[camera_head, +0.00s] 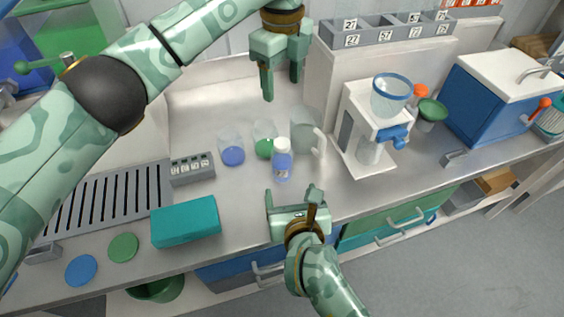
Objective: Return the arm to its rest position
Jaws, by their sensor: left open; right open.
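My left gripper (282,80) is open and empty, its fingers pointing down above the back of the counter (205,110). Its arm comes in from the left across the upper part of the view. My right gripper (296,200) is open at the counter's front edge, with its fingers pointing up and away. A small bottle with a white cap and blue contents (282,165) stands just beyond the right gripper, apart from it as far as I can tell. No object shows between either pair of fingers.
Clear vessels with blue (232,150) and green (264,140) contents and a clear pitcher (304,130) stand mid-counter. A teal box (186,222) and grey rack (192,169) lie left. A white dispenser (365,125) and blue cabinet (496,105) stand right.

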